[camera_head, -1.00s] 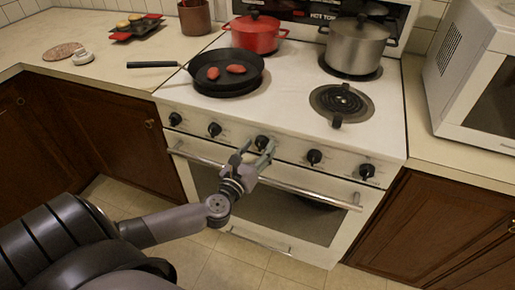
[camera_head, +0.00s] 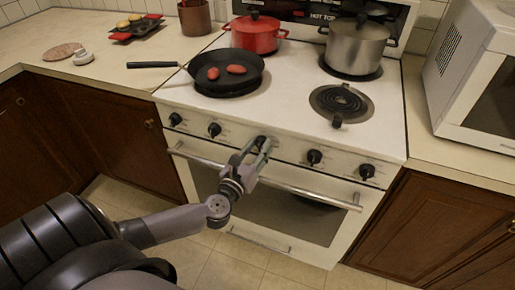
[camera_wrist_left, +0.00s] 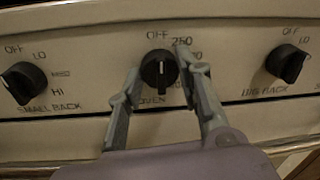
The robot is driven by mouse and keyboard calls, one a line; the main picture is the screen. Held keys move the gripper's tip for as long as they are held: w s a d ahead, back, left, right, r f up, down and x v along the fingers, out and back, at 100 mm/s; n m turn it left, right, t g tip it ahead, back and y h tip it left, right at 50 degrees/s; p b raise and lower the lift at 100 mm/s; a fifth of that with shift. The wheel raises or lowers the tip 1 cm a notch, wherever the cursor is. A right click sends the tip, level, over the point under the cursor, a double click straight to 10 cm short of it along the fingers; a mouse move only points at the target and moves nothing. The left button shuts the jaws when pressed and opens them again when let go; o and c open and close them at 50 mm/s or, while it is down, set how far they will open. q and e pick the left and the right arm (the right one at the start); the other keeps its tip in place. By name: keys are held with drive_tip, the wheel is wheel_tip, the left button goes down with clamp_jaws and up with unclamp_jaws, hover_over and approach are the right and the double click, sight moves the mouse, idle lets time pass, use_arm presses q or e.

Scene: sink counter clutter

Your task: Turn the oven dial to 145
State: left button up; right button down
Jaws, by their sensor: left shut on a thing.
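The oven dial (camera_head: 261,141) is the black middle knob on the white stove's front panel. In the left wrist view the oven dial (camera_wrist_left: 159,69) has its white mark pointing up, with "OFF" above it and "250" to its upper right. My left gripper (camera_head: 256,147) reaches up to it from below; in the wrist view my left gripper (camera_wrist_left: 160,72) has one finger on each side of the dial and is shut on it. The lower part of the dial's lettering is partly hidden by the fingers. My right gripper is not in view.
Other black knobs (camera_head: 314,157) sit on both sides of the dial. The oven door handle (camera_head: 270,178) runs just below, close to my gripper. A black pan (camera_head: 226,85), a red pot (camera_head: 256,36) and a steel pot (camera_head: 355,48) stand on the stove top.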

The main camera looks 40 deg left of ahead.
use_arm(q)
drive_tip(key=shift+r+m+p, duration=0.2)
drive_tip(key=shift+m+p, duration=0.5)
drive_tip(key=shift+p, duration=0.35)
drive_tip(key=m+p, duration=0.5)
drive_tip(key=shift+g+p, duration=0.3)
drive_tip(key=shift+p, duration=0.05)
drive_tip(key=m+p, duration=0.3)
drive_tip(key=shift+d, duration=0.1)
drive_tip(key=m+p, duration=0.2)
drive_tip(key=m, duration=0.1)
drive_tip(key=shift+y, duration=0.4)
drive_tip(key=m+p, duration=0.2)
drive_tip(key=m, duration=0.1)
drive_tip(key=shift+d+g, duration=0.1)
drive_tip(key=shift+g, duration=0.2)
drive_tip(key=m+p, duration=0.2)
drive_tip(key=m, duration=0.2)
drive_tip(key=shift+f+m+y, duration=0.1)
drive_tip(key=shift+m+y, duration=0.2)
drive_tip(key=shift+y, duration=0.1)
drive_tip(key=m, duration=0.3)
drive_tip(key=shift+d+p, duration=0.1)
drive_tip(key=shift+p, duration=0.3)
drive_tip(key=shift+f+m+y+p, duration=0.15)
drive_tip(key=shift+m+y+p, duration=0.2)
drive_tip(key=shift+m, duration=1.75)
